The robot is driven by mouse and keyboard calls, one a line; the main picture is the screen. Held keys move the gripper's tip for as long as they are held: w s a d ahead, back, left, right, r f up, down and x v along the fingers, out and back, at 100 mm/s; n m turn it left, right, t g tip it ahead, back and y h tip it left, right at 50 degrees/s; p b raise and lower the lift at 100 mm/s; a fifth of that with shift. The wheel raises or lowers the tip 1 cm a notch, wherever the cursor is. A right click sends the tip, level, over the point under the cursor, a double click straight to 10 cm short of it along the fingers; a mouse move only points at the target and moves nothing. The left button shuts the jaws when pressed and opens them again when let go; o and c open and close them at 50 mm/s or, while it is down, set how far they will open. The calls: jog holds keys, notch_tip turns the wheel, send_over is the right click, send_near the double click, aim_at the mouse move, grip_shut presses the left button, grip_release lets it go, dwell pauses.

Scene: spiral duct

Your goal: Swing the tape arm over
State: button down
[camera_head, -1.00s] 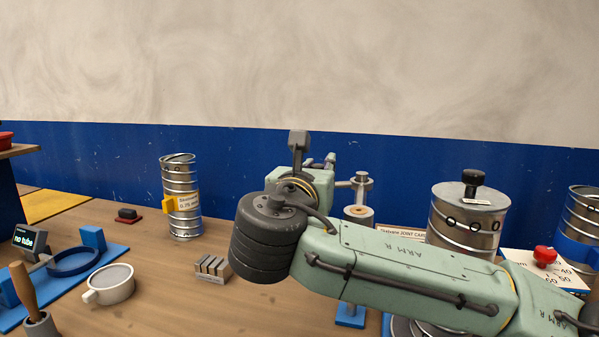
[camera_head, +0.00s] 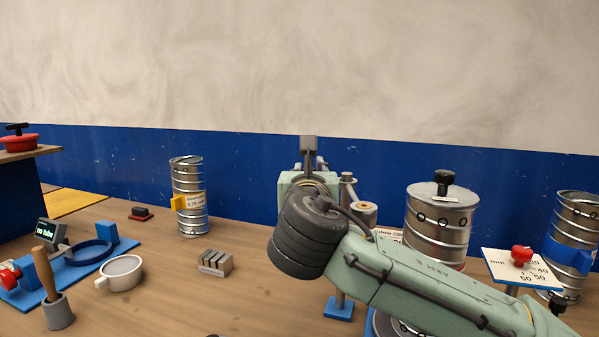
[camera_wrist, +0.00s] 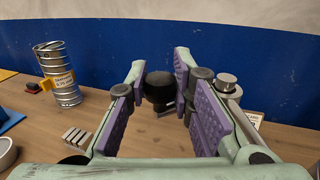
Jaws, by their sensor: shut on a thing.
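The tape arm stands on a grey post (camera_head: 347,186) above a blue foot (camera_head: 338,308); its tan tape roll (camera_head: 365,211) sits right of the post. In the wrist view, a round black knob (camera_wrist: 158,88) lies between the purple-padded fingers of my gripper (camera_wrist: 160,78). My gripper is shut on this knob, which appears to be the tape arm's handle. A grey round cap (camera_wrist: 228,84) shows beside the right finger. In the head view my gripper (camera_head: 310,165) is mostly hidden behind my own wrist, and the knob is not visible there.
A lidded spiral duct (camera_head: 438,222) stands close to the right of the post. Another spiral duct (camera_head: 188,205) stands at left, with a grey slotted block (camera_head: 215,262) in front. Bare tabletop lies between.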

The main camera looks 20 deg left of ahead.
jog(key=shift+s+d+n+y, duration=0.15)
jog(key=shift+d+n+y, duration=0.1)
jog(key=shift+n+y, duration=0.2)
dwell(0.5)
jog(key=c, duration=1.4)
grip_release()
jog(key=shift+o, duration=0.2)
jog(key=v, duration=0.7)
jog(key=shift+s+d, duration=0.2)
jog(key=shift+r, duration=0.1)
